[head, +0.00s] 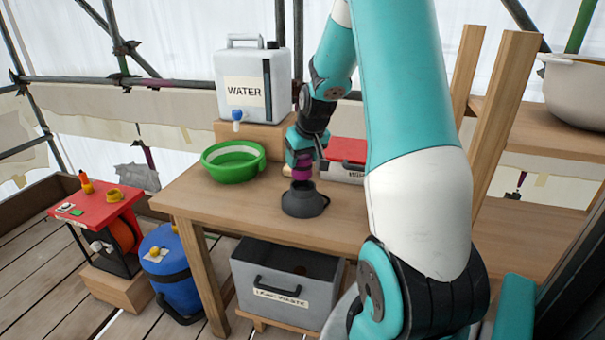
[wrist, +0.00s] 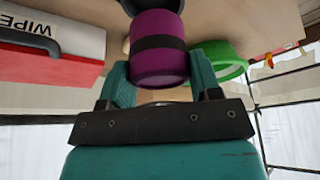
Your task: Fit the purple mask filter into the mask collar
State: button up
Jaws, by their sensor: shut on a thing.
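The purple mask filter (head: 302,172) is a short cylinder; the wrist view shows the filter (wrist: 158,66) with a dark band around it. My gripper (head: 303,157) is shut on it, with a teal finger on either side in the wrist view (wrist: 159,76). The dark grey mask with its round collar (head: 304,203) stands on the wooden table directly below the filter. In the wrist view the mask's dark part (wrist: 152,5) shows at the far end of the filter. I cannot tell whether the filter touches the collar or is just above it.
A green bowl-like ring (head: 233,160) lies left of the mask on the table (head: 205,200). A red and white wipes box (head: 346,160) stands behind on the right. A water container (head: 252,85) stands at the back. A grey bin (head: 285,285) is under the table.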

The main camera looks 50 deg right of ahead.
aim_at(303, 173)
jog(key=shift+f, duration=2.5)
jog(key=shift+f, duration=0.1)
jog(key=o, duration=0.9)
